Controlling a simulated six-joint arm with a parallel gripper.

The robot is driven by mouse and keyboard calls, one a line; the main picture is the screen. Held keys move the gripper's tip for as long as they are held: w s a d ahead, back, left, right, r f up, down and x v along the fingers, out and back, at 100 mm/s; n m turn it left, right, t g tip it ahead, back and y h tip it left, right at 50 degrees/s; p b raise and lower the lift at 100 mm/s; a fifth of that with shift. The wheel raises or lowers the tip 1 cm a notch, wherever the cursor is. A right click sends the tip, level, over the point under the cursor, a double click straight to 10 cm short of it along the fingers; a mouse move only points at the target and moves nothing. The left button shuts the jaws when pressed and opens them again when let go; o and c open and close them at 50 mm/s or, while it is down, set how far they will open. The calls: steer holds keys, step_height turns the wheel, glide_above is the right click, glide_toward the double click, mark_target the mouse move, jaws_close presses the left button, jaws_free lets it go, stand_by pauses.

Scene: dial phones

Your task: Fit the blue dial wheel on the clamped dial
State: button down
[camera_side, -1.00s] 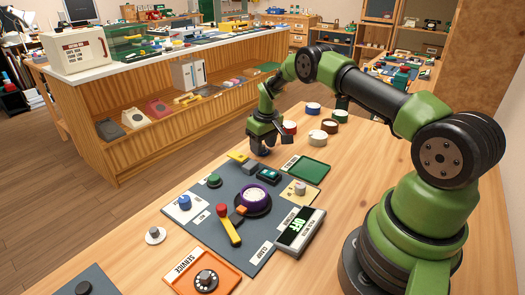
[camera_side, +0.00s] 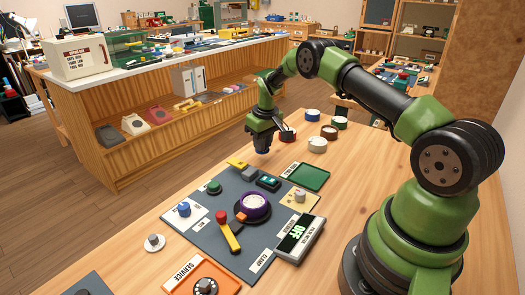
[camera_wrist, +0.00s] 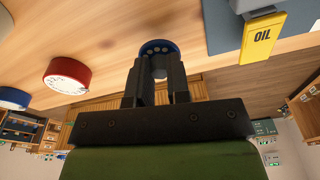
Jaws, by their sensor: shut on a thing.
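My gripper (camera_wrist: 158,70) is shut on the blue dial wheel (camera_wrist: 157,46), whose rim with pale finger holes shows beyond the fingertips in the wrist view. In the side view my gripper (camera_side: 263,142) hangs above the table, beyond the far end of the grey mat. The clamped dial (camera_side: 254,202), purple with a white face, sits on the mat, apart from my gripper and nearer the camera. The red-and-yellow clamp lever (camera_side: 230,236) lies beside it. The wheel's underside is hidden from the side camera.
A red-sided dial (camera_wrist: 68,75) stands close to my gripper, with several other round dials behind. The yellow oil block (camera_wrist: 262,38) is at the mat's far edge. A green tray (camera_side: 306,177), an OFF display box (camera_side: 299,239) and an orange service tray (camera_side: 230,282) surround the mat.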

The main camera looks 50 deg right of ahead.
steer(key=r, duration=0.4)
steer(key=a+r, duration=0.1)
steer(key=r, duration=0.2)
steer(key=shift+a, duration=0.1)
steer(key=s+a+r, duration=0.3)
steer(key=a, duration=0.7)
glide_above(253, 202)
steer(key=f, duration=0.9)
steer(key=shift+s+f, duration=0.15)
steer(key=shift+s, duration=0.05)
steer(key=shift+f, duration=0.1)
